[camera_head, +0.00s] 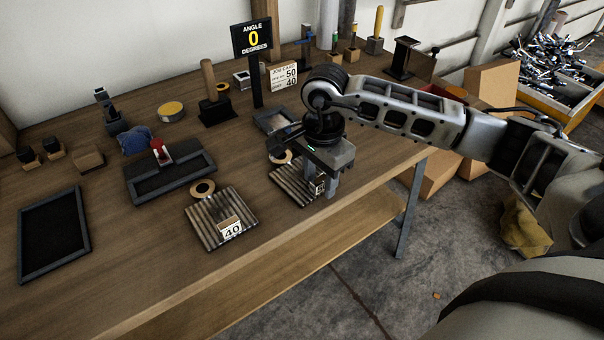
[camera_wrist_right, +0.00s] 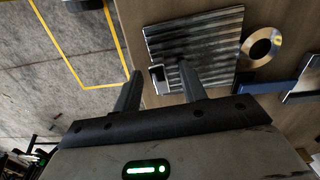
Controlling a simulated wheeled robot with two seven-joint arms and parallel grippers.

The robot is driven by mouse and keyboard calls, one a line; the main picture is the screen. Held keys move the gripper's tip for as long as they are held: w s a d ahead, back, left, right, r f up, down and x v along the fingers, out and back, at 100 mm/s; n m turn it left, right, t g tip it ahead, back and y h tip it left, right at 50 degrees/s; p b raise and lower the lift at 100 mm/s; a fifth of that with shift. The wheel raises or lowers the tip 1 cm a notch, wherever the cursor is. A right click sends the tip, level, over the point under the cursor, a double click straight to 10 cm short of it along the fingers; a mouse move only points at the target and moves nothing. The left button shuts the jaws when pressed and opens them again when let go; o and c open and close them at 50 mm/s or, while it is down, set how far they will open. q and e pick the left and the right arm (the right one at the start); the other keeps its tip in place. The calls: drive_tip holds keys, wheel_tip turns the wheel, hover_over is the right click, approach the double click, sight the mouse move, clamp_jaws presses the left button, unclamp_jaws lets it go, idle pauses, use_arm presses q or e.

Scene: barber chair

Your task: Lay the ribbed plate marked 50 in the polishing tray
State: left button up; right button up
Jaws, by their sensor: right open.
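A ribbed metal plate (camera_head: 290,184) lies on the bench beneath my right gripper (camera_head: 326,190). Its small tag is partly hidden by a finger, so its number cannot be read. In the right wrist view the ribbed plate (camera_wrist_right: 210,38) lies just beyond the open fingertips (camera_wrist_right: 161,70), with its tag between them. A second ribbed plate (camera_head: 205,230), tagged 40, lies to the left. An empty black framed tray (camera_head: 53,232) lies at the far left. Another dark tray (camera_head: 190,177) holds a red-handled tool. Nothing shows which is the polishing tray. My left gripper is not in view.
Metal rings (camera_head: 202,189) lie beside the plates. An angle sign reading 0 (camera_head: 252,38) and a job card listing 50 and 40 (camera_head: 284,76) stand behind. Several tools and small blocks line the back. Bench room is clear between the empty tray and plate 40.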

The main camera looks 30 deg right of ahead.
clamp_jaws()
drive_tip(key=shift+r, duration=0.1)
